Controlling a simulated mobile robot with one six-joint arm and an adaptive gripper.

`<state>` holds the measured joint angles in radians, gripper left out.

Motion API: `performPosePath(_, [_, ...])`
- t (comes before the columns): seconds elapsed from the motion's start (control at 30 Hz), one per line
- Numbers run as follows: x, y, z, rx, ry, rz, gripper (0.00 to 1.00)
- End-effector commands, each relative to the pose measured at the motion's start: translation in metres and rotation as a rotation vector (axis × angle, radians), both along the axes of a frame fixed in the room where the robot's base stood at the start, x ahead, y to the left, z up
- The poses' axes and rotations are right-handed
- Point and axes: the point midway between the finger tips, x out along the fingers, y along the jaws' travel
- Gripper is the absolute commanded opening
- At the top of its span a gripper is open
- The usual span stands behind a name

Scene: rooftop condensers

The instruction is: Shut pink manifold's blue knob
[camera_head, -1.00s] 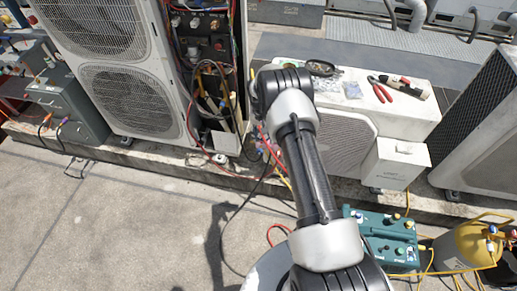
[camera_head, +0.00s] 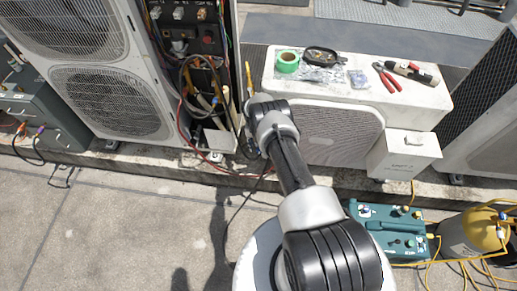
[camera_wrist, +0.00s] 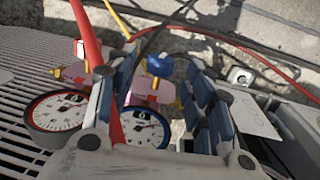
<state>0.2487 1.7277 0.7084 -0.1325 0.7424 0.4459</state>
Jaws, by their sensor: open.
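The pink manifold (camera_wrist: 142,91) shows in the wrist view, partly covered by my fingers and a red hose. Its blue knob (camera_wrist: 159,66) is in the gap between the fingers, and I cannot tell whether either finger touches it. My gripper (camera_wrist: 162,85) is open, with blue-padded fingers on both sides of the knob. In the head view my arm hides the manifold and the gripper.
A red hose (camera_wrist: 88,35) crosses close to the left finger. A condenser grille (camera_wrist: 28,75) is on the left. In the head view, tools and green tape (camera_head: 287,61) lie on the low white unit (camera_head: 420,105). A teal case (camera_head: 385,230) and yellow cylinder (camera_head: 483,232) stand right.

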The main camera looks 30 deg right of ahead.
Motion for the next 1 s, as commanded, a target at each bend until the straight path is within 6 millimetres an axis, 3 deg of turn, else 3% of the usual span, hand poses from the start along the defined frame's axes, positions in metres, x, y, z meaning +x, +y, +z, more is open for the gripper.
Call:
performPosePath(0.03, [-0.001, -0.001, -0.012, 0.000, 0.000, 0.000, 0.47])
performPosePath(0.2, [-0.001, -0.002, -0.030, -0.001, -0.001, 0.000, 0.47])
performPosePath(0.57, [-0.002, -0.003, -0.034, -0.001, -0.001, 0.001, 0.47])
performPosePath(1.0, [-0.002, -0.003, -0.034, -0.001, -0.001, 0.001, 0.19])
